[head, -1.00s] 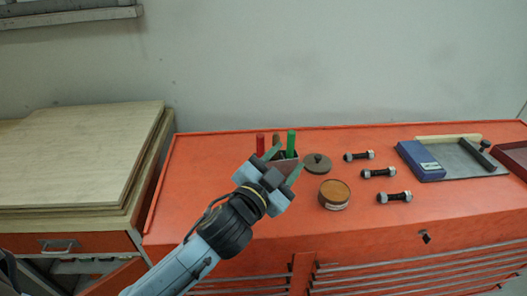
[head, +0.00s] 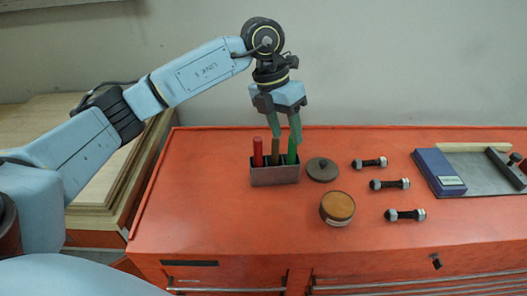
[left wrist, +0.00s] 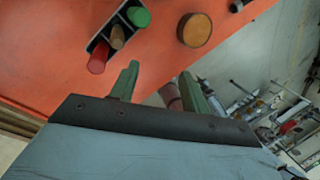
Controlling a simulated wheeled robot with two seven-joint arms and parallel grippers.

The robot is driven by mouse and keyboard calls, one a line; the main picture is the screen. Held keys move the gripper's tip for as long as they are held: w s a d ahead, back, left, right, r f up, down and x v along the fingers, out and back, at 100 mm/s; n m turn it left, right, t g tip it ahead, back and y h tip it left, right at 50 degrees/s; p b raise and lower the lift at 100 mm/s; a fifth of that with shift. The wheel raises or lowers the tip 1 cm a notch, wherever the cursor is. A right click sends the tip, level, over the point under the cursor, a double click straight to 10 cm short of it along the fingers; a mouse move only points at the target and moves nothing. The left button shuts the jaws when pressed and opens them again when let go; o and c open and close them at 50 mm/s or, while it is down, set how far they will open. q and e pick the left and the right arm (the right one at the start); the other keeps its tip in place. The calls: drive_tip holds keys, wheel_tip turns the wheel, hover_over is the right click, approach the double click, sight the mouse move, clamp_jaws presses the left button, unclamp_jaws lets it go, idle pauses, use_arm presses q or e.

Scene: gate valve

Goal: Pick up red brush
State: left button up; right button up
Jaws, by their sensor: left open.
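The red brush (head: 257,151) stands upright in the left slot of a small grey holder (head: 274,176) on the orange cabinet top. A brown-handled brush (head: 275,157) and a green one (head: 292,147) stand beside it in the same holder. In the left wrist view the red brush (left wrist: 98,58) shows at the lower end of the holder. My left gripper (head: 285,140) is open and empty, fingers pointing down, above and around the back of the holder, nearer the green and brown handles than the red. Its fingers also show in the left wrist view (left wrist: 158,80). My right gripper is not in view.
A round grey lid (head: 322,169) and an amber-topped tin (head: 337,208) lie right of the holder. Several bolts (head: 389,184), a blue box (head: 439,172) and a grey tray (head: 480,178) are farther right. Wooden boards (head: 85,195) are at left. The cabinet top left of the holder is clear.

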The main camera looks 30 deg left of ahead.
sight(258, 137)
use_arm(q)
drive_tip(key=a+y, duration=0.1)
drive_tip(key=a, duration=0.1)
drive_tip(key=a+r+n+y, duration=0.1)
drive_tip(key=a, duration=0.2)
drive_tip(key=w+a+r+y, duration=0.1)
drive_tip(key=a, duration=0.1)
drive_tip(key=shift+a, duration=0.15)
drive_tip(key=shift+n, duration=0.3)
wheel_tip(258, 137, down, 7)
drive_tip(key=shift+a+r+p, duration=0.15)
drive_tip(key=shift+r+p, duration=0.05)
drive_tip(key=shift+p, duration=0.3)
drive_tip(key=shift+f, duration=0.55)
drive_tip(key=f, duration=0.1)
drive_tip(key=f+p, duration=0.1)
drive_tip(key=f, duration=0.2)
drive_tip(key=shift+s+d+f, duration=0.15)
drive_tip(key=shift+s+d, duration=0.05)
drive_tip(key=shift+s, duration=0.1)
drive_tip(key=shift+f, duration=0.4)
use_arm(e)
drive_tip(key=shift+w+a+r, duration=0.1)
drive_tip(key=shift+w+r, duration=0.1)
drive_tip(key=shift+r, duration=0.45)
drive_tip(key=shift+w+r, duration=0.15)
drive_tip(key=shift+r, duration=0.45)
use_arm(q)
drive_tip(key=shift+c, duration=0.2)
clamp_jaws()
